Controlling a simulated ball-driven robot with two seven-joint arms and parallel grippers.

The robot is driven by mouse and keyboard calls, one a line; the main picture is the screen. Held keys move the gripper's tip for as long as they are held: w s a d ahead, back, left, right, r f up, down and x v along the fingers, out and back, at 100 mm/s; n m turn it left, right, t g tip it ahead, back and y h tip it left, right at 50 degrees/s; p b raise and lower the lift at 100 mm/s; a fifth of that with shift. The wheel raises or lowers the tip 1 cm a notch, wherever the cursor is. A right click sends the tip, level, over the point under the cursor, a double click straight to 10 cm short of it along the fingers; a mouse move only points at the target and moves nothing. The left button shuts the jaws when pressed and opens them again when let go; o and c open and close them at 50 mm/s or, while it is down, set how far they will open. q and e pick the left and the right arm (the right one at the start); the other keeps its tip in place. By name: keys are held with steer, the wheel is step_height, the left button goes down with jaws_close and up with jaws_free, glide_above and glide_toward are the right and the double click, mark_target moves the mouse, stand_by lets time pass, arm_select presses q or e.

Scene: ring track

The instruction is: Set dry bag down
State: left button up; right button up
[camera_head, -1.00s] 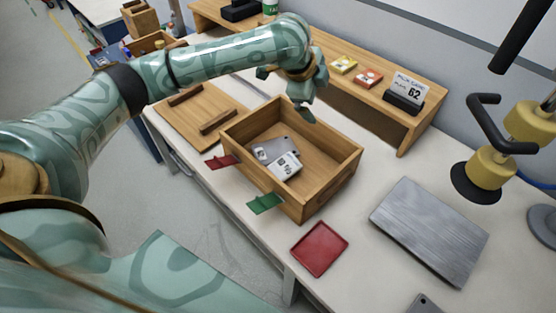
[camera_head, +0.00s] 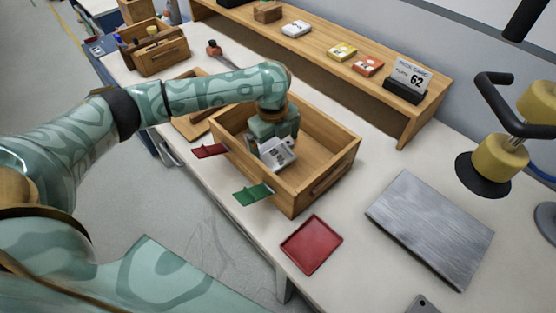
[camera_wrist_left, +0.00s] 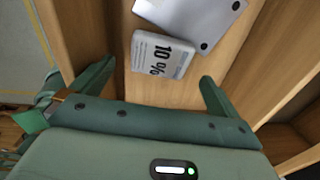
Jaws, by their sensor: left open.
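The dry bag (camera_head: 279,154) seems to be the small pale packet with dark print inside the open wooden box (camera_head: 330,174). In the left wrist view the packet (camera_wrist_left: 160,52) shows "10 %" and lies on the box floor, partly over a grey metal plate (camera_wrist_left: 196,18). My left gripper (camera_head: 272,131) reaches down into the box, behind the packet. In the left wrist view its fingers (camera_wrist_left: 156,72) are apart, with the packet just beyond and between their tips. I see no clear contact. My right gripper is out of view.
The box walls surround my left gripper. A red tray (camera_head: 312,245) and a grey slab (camera_head: 432,228) lie on the table. A wooden shelf (camera_head: 400,112) with small boxes stands behind.

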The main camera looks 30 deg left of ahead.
mark_target(277, 155)
arm_select(q)
steer(key=f+b, duration=0.1)
steer(key=f, duration=0.1)
steer(key=f+b, duration=0.2)
steer(key=f, duration=0.1)
steer(key=shift+w+f, duration=0.2)
steer(key=shift+f, duration=0.05)
steer(key=shift+r, duration=0.15)
steer(key=c, duration=1)
